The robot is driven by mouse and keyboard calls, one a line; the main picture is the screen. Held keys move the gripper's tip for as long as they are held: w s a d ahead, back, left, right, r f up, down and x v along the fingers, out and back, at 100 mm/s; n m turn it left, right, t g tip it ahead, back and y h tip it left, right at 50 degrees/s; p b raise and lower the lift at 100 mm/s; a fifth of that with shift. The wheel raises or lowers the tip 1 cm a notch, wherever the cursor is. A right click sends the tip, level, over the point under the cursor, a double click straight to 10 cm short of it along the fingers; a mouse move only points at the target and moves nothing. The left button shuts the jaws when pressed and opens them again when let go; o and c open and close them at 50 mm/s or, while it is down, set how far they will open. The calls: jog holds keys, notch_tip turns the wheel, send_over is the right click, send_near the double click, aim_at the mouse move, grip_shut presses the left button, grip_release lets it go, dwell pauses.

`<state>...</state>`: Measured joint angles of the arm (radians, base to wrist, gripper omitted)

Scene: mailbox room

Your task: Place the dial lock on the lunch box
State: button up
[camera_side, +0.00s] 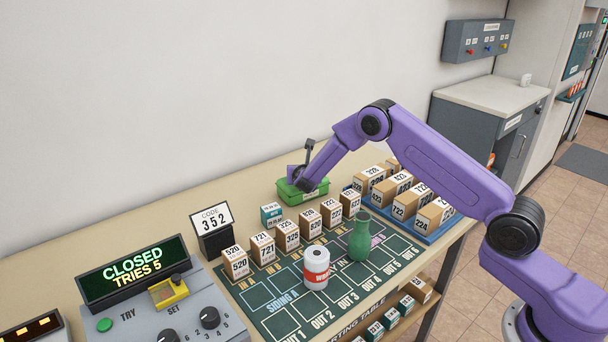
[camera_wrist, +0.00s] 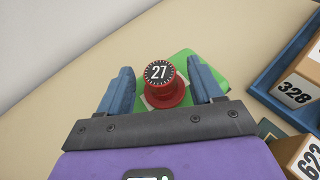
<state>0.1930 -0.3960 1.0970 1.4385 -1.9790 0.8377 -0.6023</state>
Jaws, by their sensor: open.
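The green lunch box (camera_side: 317,197) lies on the table near the back wall, and its green lid (camera_wrist: 211,68) shows in the wrist view. The dial lock (camera_wrist: 160,87) is a red round knob with a black face reading 27. It stands over a pale patch on the lunch box, between my fingers, though contact beneath it cannot be made out. My gripper (camera_side: 299,182) is low over the lunch box. In the wrist view its blue fingers are apart, one on each side of the dial lock, with gaps. The dial lock is not clear in the side view.
A teal box (camera_side: 271,213) and numbered parcels (camera_side: 264,249) stand left and in front. A blue tray (camera_side: 440,235) of parcels is to the right. A green vase (camera_side: 360,238) and a white-red can (camera_side: 316,268) stand on the sorting mat. Bare table lies behind the lunch box.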

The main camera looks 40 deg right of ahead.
jog(key=s+a+r+m+g, duration=0.1)
jog(key=s+a+r+m, duration=0.2)
jog(key=s, duration=0.4)
jog(key=s+a+r+m+g, duration=0.1)
jog(key=s+a+r, duration=0.35)
jog(key=s, duration=0.35)
jog(key=s+r+m+g+y, duration=0.1)
jog(key=s+m+g+y, duration=0.1)
jog(key=s, duration=1.1)
jog(key=s+a+r+m+g+y, duration=0.1)
jog(key=s+m, duration=0.5)
jog(key=s, duration=0.8)
jog(key=s+a+r+m+g+y, duration=0.1)
jog(key=s+r+m+g+y, duration=0.2)
jog(key=s, duration=1)
jog(key=m+g+y, duration=0.1)
jog(key=g+y, duration=0.1)
jog(key=shift+s+g, duration=0.2)
jog(key=shift+g, duration=0.2)
